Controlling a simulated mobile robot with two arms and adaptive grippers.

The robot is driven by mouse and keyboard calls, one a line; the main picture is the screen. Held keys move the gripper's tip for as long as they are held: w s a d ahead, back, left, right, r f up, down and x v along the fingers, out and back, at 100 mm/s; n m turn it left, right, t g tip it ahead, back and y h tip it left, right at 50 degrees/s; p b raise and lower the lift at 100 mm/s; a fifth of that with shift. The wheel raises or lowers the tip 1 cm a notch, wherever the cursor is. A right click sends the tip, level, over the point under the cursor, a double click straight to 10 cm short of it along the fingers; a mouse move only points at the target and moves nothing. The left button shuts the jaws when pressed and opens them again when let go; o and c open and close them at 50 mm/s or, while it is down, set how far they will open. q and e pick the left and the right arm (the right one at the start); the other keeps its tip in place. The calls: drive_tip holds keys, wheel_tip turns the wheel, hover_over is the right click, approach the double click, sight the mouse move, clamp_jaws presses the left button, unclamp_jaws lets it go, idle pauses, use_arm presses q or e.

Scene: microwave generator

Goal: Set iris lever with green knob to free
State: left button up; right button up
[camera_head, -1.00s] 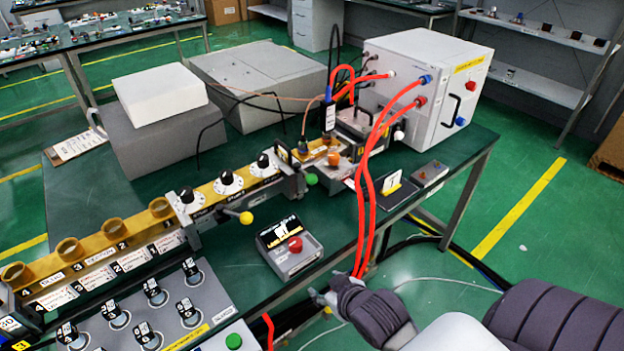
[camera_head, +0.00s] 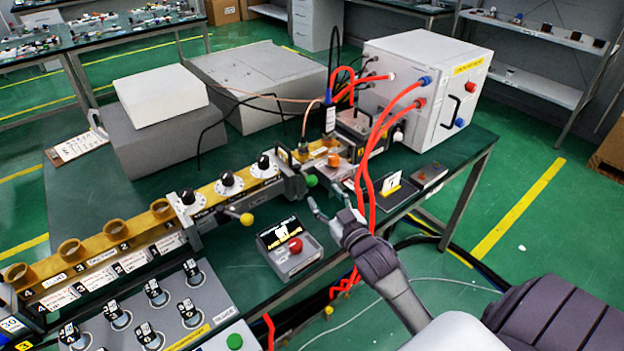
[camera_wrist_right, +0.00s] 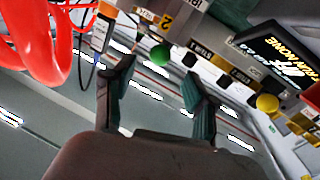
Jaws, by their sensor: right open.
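The green knob (camera_head: 311,180) is on the iris lever at the right part of the brass waveguide line in the head view. It also shows in the right wrist view (camera_wrist_right: 161,55), between and beyond the fingertips. My right gripper (camera_head: 329,204) is open and empty, just in front of and below the green knob. In the right wrist view its two dark fingers (camera_wrist_right: 158,78) are spread apart, and I see no clear contact with the knob. The lever's setting marks are too small to read. My left gripper is out of view.
Red hoses (camera_head: 366,190) hang close beside my right gripper. A yellow knob (camera_head: 247,218) sits further left on the line. A display box with a red button (camera_head: 295,245) stands in front, and a black tray (camera_head: 400,197) lies to the right.

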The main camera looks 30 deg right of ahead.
sight(312, 181)
drive_tip(key=w, duration=0.5)
drive_tip(key=w+d, duration=0.1)
drive_tip(key=w, duration=0.1)
drive_tip(key=shift+w, duration=0.4)
drive_tip(key=shift+c, duration=0.3)
clamp_jaws()
drive_tip(key=shift+p, duration=0.3)
